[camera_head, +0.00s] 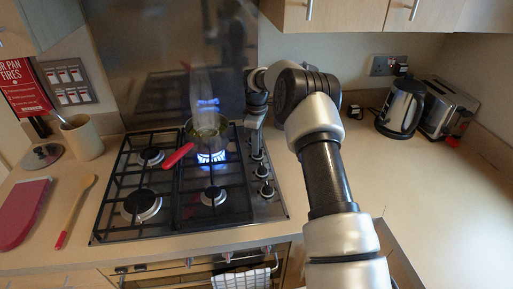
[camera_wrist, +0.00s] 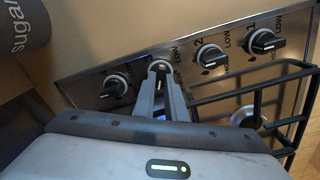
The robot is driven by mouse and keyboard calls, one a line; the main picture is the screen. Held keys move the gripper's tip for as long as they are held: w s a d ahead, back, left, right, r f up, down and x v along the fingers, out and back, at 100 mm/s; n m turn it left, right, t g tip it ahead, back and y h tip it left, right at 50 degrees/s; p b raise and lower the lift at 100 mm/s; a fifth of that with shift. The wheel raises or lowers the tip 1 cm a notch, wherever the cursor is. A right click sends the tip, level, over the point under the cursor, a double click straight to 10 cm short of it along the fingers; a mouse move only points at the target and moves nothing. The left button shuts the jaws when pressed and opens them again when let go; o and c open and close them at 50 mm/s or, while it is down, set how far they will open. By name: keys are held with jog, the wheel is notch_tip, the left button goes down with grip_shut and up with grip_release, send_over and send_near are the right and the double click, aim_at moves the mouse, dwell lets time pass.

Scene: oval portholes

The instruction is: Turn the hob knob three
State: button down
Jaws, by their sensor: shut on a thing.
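The hob (camera_head: 215,225) has a row of black knobs with silver rims along its right side. In the wrist view, knob three (camera_wrist: 160,66) sits between knob two (camera_wrist: 210,56) on the right and another knob (camera_wrist: 113,86) on the left. My gripper (camera_wrist: 160,78) is shut on knob three, its two fingers closing on the knob from either side. The fingers hide part of the knob, so its exact angle is hard to tell. In the head view my gripper (camera_head: 253,130) reaches down at the back of the knob row.
A pan with a red handle (camera_head: 178,156) stands over a lit burner (camera_head: 211,157) with blue flames, close left of my gripper. Black pan supports (camera_wrist: 272,82) border the knobs. A kettle (camera_head: 401,108) and toaster (camera_head: 446,106) stand at the right.

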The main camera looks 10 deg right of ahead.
jog(key=m+b, duration=0.1)
jog(key=m, duration=0.5)
jog(key=shift+w, duration=0.1)
jog(key=m, duration=0.6)
jog(key=shift+d+m, duration=0.2)
jog(key=shift+m, duration=0.1)
dwell(0.3)
jog(key=c, duration=1.8)
grip_release()
jog(key=shift+r, duration=0.15)
notch_tip(320, 180, up, 17)
jog(key=shift+p, duration=0.4)
